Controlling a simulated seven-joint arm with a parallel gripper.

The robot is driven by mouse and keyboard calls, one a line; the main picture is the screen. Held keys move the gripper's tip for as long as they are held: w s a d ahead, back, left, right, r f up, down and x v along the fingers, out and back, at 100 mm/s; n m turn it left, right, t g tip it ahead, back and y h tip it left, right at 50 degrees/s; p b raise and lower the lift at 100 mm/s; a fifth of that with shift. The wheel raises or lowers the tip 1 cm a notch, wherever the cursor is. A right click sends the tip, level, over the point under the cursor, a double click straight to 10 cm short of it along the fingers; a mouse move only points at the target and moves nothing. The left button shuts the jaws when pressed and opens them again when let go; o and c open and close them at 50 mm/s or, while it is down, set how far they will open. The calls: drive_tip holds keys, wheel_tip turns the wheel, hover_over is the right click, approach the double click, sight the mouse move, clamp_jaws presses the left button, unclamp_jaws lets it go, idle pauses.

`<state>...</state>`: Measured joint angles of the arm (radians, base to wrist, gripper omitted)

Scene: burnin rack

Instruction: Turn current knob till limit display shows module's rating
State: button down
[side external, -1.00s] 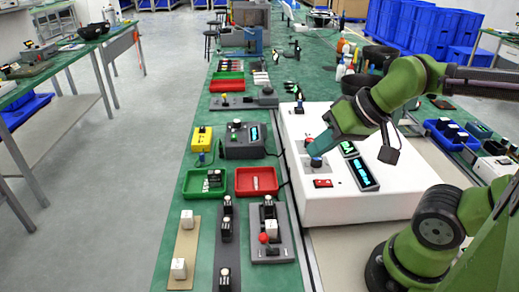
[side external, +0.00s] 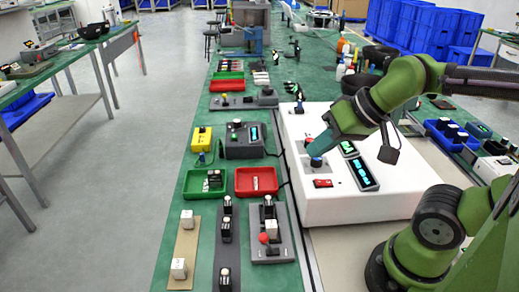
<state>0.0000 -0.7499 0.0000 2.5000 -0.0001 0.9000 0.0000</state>
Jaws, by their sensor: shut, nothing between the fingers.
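My gripper (side external: 316,158) is shut and sits directly over a blue knob (side external: 316,162) on a grey plate on top of the white cabinet (side external: 345,205). The fingertips are at the knob's top; I cannot tell whether they touch it. A larger display (side external: 363,174) with cyan characters is lit to the right of the knob, its text too small to read surely. A smaller green-lit display (side external: 348,148) is just behind it. A red knob (side external: 308,142) shows behind my gripper, partly hidden. I cannot pick out the module's rating label.
A red rocker switch (side external: 323,183) lies in front of the knob on the cabinet. Left of the cabinet, a green bench holds a green tray (side external: 190,185), a red tray (side external: 240,182), a dark instrument box (side external: 243,150) and a yellow box (side external: 201,138).

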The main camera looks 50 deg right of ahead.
drive_tip(key=c, duration=1.5)
unclamp_jaws()
drive_tip(key=shift+w+d+f, duration=0.1)
drive_tip(key=shift+f, duration=0.2)
drive_tip(key=o, duration=0.5)
drive_tip(key=w+d, duration=0.1)
drive_tip(key=w+d+m+g, duration=0.1)
drive_tip(key=shift+w+r, duration=0.2)
drive_tip(key=shift+w, duration=0.2)
drive_tip(key=shift+o, duration=1.1)
drive_tip(key=w+d+r+m+g+h, duration=0.1)
drive_tip(key=w+d+m+g, duration=0.2)
drive_tip(key=d+m, duration=0.2)
drive_tip(key=shift+w, duration=0.4)
wheel_tip(320, 180, up, 4)
drive_tip(key=m+g, duration=0.4)
drive_tip(key=m, duration=0.9)
hover_over(317, 161)
drive_tip(key=w+d, duration=0.2)
drive_tip(key=shift+h, duration=0.4)
drive_tip(key=f, duration=1.1)
drive_tip(key=s+f, duration=0.1)
drive_tip(key=f, duration=0.4)
drive_tip(key=shift+a+f, duration=0.3)
drive_tip(key=shift+a, duration=0.05)
drive_tip(key=shift+c, duration=0.3)
drive_tip(key=c, duration=1)
